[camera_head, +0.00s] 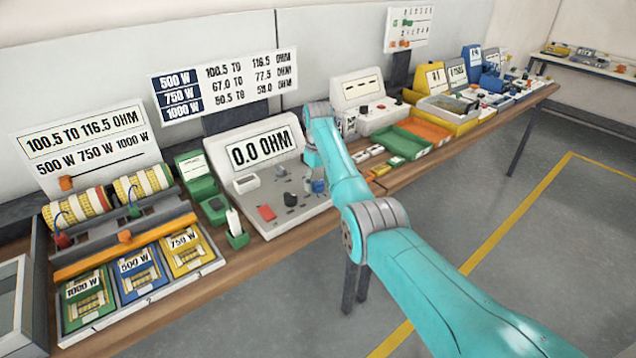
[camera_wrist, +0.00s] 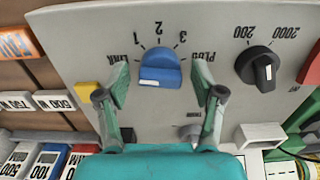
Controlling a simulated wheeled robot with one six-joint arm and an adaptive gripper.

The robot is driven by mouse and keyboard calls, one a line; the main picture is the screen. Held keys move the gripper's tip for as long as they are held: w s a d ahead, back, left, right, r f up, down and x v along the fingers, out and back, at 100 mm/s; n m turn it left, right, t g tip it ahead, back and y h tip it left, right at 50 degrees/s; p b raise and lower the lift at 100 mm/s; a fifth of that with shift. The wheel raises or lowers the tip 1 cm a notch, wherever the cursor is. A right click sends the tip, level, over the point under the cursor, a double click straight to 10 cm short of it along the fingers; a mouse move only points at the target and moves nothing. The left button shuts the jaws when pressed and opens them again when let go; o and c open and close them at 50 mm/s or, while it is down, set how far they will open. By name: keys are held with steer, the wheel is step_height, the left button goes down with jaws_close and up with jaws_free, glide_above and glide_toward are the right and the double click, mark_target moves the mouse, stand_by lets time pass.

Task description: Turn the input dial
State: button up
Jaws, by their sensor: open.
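The blue dial (camera_wrist: 160,68) sits on the grey meter panel (camera_wrist: 95,25), amid upside-down labels that include 1, 2 and 3 and a word like PLUG. A white mark shows on its lower edge. My gripper (camera_wrist: 161,76) is open, with one finger on each side of the blue dial. Small gaps seem to show between fingers and dial; I cannot tell whether they touch. In the head view the meter (camera_head: 225,170) reads 0.0 OHM, and my arm covers part of its right side.
A black dial (camera_wrist: 259,68) marked 200 and 2000 stands right of the blue dial. A red part (camera_wrist: 312,65) and a yellow block (camera_wrist: 87,92) are nearby. In the head view, a tray of resistor cards (camera_head: 140,303) lies left and an orange tray (camera_head: 424,128) right.

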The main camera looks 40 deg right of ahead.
steer(key=shift+f, duration=0.2)
steer(key=c, duration=1.1)
steer(key=shift+m, duration=0.3)
steer(key=m, duration=0.3)
steer(key=shift+m, duration=2)
